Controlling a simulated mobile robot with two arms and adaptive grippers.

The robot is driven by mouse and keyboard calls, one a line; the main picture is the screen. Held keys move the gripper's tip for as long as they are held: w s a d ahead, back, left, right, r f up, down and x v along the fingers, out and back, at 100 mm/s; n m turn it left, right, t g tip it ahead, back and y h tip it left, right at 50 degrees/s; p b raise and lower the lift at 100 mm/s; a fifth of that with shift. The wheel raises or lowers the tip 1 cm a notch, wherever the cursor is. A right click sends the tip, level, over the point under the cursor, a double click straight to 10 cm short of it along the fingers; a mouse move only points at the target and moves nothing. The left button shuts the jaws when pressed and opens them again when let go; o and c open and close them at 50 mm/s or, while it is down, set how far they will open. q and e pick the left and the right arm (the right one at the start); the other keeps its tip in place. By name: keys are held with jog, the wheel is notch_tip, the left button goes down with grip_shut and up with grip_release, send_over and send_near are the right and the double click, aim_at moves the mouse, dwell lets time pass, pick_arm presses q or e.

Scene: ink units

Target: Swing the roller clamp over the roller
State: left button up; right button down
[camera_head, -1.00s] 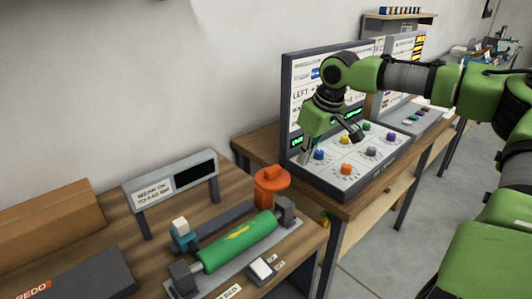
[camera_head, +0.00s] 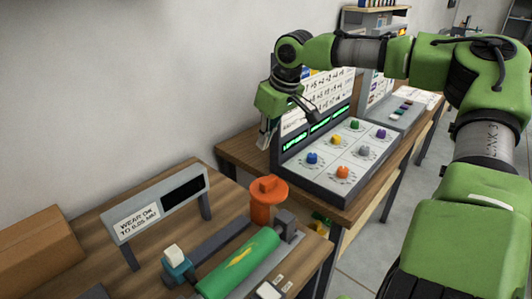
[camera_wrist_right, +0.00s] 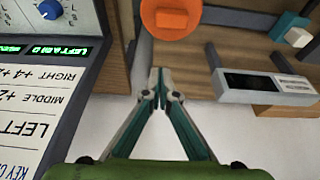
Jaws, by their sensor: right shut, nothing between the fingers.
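The green roller (camera_head: 238,264) with a yellow mark lies in its grey holder at the bottom of the head view; its near end is cut off. Behind it lies a dark grey bar (camera_head: 222,238), apparently the roller clamp, beside the roller rather than over it. A teal block with a white top (camera_head: 176,264) is at the bar's left end; it also shows in the wrist view (camera_wrist_right: 289,27). My right gripper (camera_head: 266,140) is shut and empty, above the bench at the panel's left edge. Its closed tips show in the wrist view (camera_wrist_right: 159,78). My left gripper is out of view.
A display sign (camera_head: 160,205) stands behind the bar. A control panel with coloured knobs (camera_head: 340,165) is right of my right gripper. A cardboard box (camera_head: 40,245) is at left.

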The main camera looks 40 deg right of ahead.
aim_at(269, 186)
notch_tip(269, 186, down, 8)
jog(key=shift+s+f+p, duration=0.1)
jog(key=shift+f+p, duration=0.05)
jog(key=shift+p, duration=0.8)
jog(key=shift+s+f, duration=0.1)
jog(key=shift+s, duration=0.25)
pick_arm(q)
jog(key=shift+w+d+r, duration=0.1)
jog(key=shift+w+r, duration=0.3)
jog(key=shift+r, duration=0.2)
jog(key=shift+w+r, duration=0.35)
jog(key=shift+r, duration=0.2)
pick_arm(e)
jog(key=shift+f, duration=0.1)
